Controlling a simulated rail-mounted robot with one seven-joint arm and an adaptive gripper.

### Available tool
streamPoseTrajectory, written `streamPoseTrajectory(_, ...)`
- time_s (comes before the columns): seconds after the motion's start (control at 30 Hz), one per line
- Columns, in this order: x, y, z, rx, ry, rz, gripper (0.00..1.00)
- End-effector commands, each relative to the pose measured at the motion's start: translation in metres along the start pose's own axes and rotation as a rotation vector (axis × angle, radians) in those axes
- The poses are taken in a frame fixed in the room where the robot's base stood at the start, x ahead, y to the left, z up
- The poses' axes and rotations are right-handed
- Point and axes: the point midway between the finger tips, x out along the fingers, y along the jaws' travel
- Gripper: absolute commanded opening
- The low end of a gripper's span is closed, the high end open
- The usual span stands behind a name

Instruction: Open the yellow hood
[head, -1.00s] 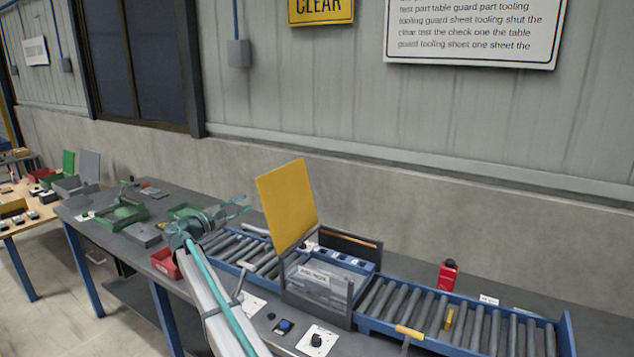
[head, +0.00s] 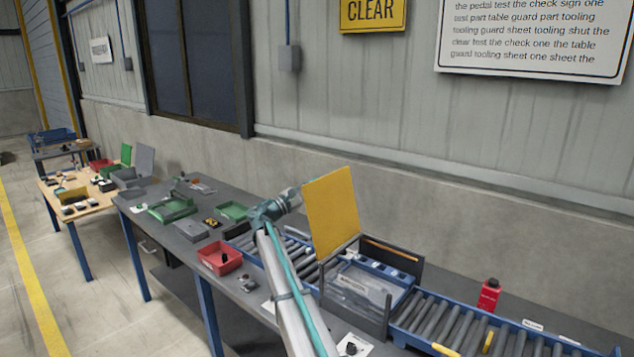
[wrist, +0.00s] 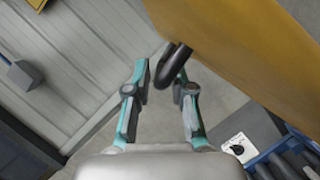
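The yellow hood (head: 331,212) is a flat panel standing raised, nearly upright, above the left side of a grey box with a clear-looking cover (head: 362,288) in the head view. In the wrist view the hood (wrist: 250,50) fills the upper right, with a dark curved handle (wrist: 174,66) at its edge. My gripper (wrist: 165,78) is open, and the handle's end shows between its fingertips. I cannot tell whether a finger touches it. In the head view my gripper reaches the hood's left edge from the left, and its fingers are hidden behind the panel.
Roller conveyors (head: 460,322) run on both sides of the box. A red bottle (head: 489,296) stands behind the right one. A red bin (head: 219,257) and green trays (head: 172,209) sit to the left. A wall (head: 420,190) rises behind the bench.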

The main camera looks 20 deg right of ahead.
Motion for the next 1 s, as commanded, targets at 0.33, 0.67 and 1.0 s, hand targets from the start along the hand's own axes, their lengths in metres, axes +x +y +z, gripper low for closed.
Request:
streamPoseTrajectory(0.33, 0.0116, -0.0006, -0.0001, 0.000, 0.000, -0.001, 0.23)
streamPoseTrajectory(0.67, 0.0113, -0.0005, -0.0001, 0.000, 0.000, -0.001, 0.00)
streamPoseTrajectory(1.0, 0.0115, -0.0022, 0.0011, 0.007, 0.000, -0.004, 0.00)
